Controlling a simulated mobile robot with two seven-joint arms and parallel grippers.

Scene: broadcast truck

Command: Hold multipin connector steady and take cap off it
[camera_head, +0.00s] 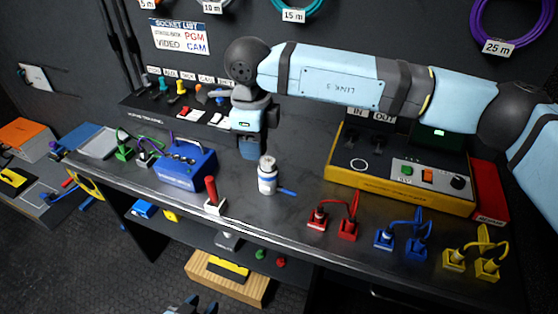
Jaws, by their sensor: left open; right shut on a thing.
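A white cylinder with a grey-blue band, which I take for the multipin connector (267,181), stands upright near the middle of the bench. A short blue piece (287,192) sticks out beside its foot on the right. My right gripper (255,153) reaches down from above at the cylinder's top and is shut; the exact contact is too small to see. I cannot make out the cap apart from the cylinder. My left gripper (184,306) shows only partly at the bottom edge, open, well below and in front of the bench.
A blue box (187,170) and a red-handled tool (211,195) stand left of the cylinder. Red (347,229), blue (417,246) and yellow (487,266) corded plugs lie along the front right. A yellow-edged control panel (400,190) stands behind them.

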